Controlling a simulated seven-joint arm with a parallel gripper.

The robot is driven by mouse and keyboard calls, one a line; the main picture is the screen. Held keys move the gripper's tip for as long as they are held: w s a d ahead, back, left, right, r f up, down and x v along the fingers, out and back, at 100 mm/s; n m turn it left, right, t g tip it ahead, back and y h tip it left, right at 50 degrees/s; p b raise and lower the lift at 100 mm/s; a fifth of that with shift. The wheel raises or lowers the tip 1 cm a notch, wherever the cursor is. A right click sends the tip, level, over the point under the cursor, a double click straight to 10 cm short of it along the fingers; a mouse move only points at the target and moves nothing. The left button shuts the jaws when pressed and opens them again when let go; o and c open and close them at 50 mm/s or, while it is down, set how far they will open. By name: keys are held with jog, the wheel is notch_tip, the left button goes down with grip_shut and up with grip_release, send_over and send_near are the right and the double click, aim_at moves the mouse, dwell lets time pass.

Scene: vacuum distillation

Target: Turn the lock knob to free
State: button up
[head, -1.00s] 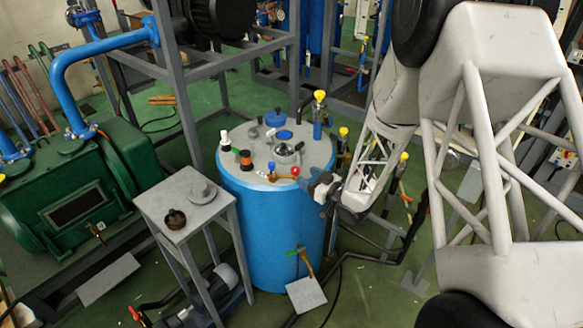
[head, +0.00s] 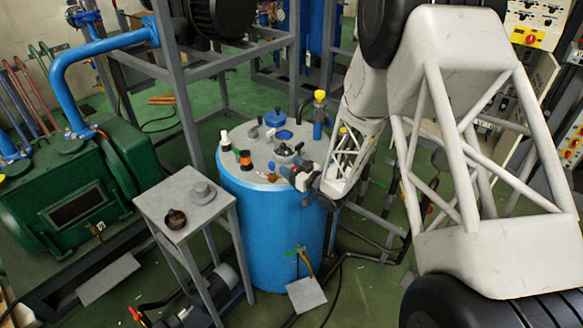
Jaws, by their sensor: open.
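The blue drum-shaped vessel (head: 262,235) has a grey lid (head: 240,140) carrying several small fittings. I cannot tell for certain which fitting is the lock knob. An orange-and-black knob (head: 246,160) stands near the lid's front left. My gripper (head: 288,172) is open at the lid's front right edge, close to these fittings. Its fingers are small in view, and I cannot tell whether they touch anything. The red ball end is hidden.
A grey stand (head: 190,207) with a dark knob (head: 175,218) and a grey disc stands left of the vessel. Grey frame posts (head: 180,85) stand behind. Green machinery (head: 90,190) fills the left.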

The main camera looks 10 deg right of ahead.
jog(key=c, duration=0.9)
jog(key=shift+n+g+y, duration=0.4)
jog(key=shift+y, duration=0.1)
jog(key=shift+s+a+n+g+y, duration=0.1)
jog(key=shift+n+g+y, duration=0.45)
jog(key=shift+g, duration=0.15)
jog(key=shift+s+a+n+g+y, duration=0.1)
jog(key=shift+n+g+y, duration=0.4)
jog(key=shift+g, duration=0.2)
jog(key=o, duration=0.9)
